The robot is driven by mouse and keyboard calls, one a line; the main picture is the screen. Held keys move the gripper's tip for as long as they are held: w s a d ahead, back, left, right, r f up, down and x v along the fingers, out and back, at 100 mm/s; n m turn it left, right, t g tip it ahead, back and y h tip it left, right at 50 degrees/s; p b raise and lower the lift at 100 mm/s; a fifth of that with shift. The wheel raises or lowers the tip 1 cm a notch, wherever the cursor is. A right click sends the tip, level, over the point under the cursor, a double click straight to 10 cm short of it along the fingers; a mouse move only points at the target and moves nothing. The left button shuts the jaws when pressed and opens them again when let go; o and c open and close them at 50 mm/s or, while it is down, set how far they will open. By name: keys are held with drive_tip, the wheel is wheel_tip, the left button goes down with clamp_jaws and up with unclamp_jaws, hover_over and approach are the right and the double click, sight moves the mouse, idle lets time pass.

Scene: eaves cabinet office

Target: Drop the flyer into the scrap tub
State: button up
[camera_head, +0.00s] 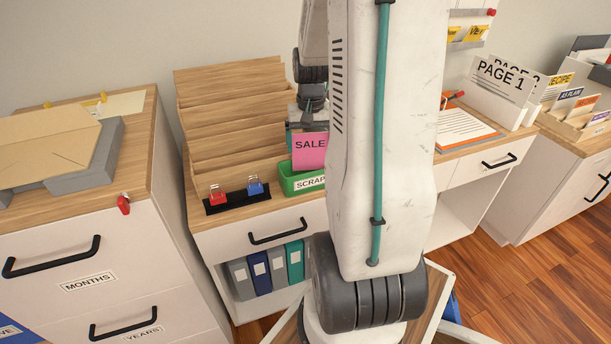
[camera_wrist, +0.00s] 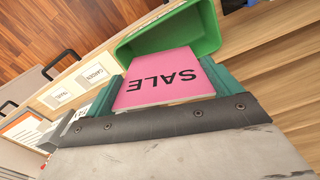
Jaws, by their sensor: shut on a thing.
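The flyer (camera_head: 309,150) is a pink sheet marked SALE, held upright above the scrap tub in the head view. It also shows in the wrist view (camera_wrist: 165,80), upside down between the green-tipped fingers. My gripper (camera_head: 306,128) is shut on the flyer's upper part; in the wrist view the gripper (camera_wrist: 165,98) spans the near edge. The scrap tub (camera_head: 301,181) is a green box labelled SCRAP on the wooden cabinet top. In the wrist view the tub's rim (camera_wrist: 207,22) shows beyond and around the flyer. My arm hides the tub's right part in the head view.
A stepped wooden rack (camera_head: 229,110) stands behind and left of the tub. A black strip (camera_head: 237,200) with a red and a blue clip lies at the front left. Paper cards (camera_head: 502,88) stand at the right. My arm blocks the middle.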

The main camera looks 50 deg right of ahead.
drive_tip(key=shift+f, duration=1)
drive_tip(key=o, duration=0.7)
wheel_tip(320, 180, up, 8)
drive_tip(key=shift+f, duration=0.1)
drive_tip(key=shift+s+a, duration=0.1)
